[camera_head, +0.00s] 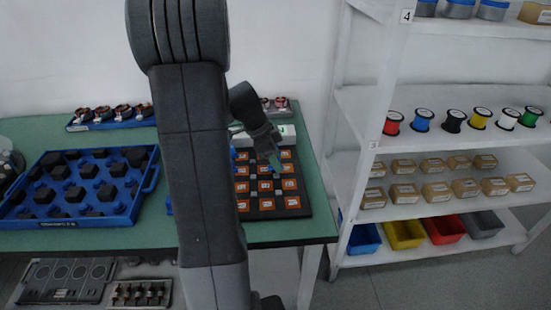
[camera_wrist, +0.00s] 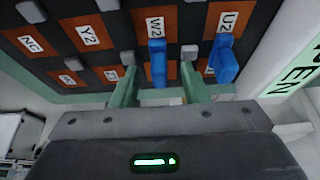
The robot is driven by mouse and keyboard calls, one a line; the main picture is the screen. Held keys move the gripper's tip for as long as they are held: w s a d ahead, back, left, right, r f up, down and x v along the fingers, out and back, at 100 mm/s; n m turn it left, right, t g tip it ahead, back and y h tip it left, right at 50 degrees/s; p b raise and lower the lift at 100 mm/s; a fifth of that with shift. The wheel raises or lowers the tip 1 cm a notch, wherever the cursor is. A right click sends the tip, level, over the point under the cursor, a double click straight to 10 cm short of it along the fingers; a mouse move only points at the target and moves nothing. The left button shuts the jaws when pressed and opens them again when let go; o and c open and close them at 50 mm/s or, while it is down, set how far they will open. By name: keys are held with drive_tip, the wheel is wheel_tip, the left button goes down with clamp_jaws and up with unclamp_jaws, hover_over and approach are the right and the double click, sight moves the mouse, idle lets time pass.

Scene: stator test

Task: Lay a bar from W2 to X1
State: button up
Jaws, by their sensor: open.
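The dark terminal board with orange labelled pads (camera_head: 293,213) lies on the green table. It fills the top of the wrist view (camera_wrist: 88,14), where the W2 pad (camera_wrist: 156,25) reads clearly. I cannot make out an X1 label. My gripper (camera_head: 275,164) is low over the board; in the wrist view its two green fingers (camera_wrist: 159,57) are apart. A blue bar (camera_wrist: 157,65) shows between the fingers, running from the W2 pad toward the pad row below; I cannot tell whether it touches either finger. A second blue bar (camera_wrist: 224,60) is at the U2 pad (camera_wrist: 229,22).
Grey square posts (camera_wrist: 30,12) stand between the pads. A blue tray with dark parts (camera_head: 75,223) is at the left of the table. A blue rack of copper-wound parts (camera_head: 115,125) stands behind. Shelves (camera_head: 400,100) with spools, boxes and bins stand at right.

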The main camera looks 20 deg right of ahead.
drive_tip(key=v, duration=1.3)
drive_tip(key=shift+r+p, duration=0.35)
drive_tip(key=shift+p, duration=0.05)
drive_tip(key=shift+a, duration=0.1)
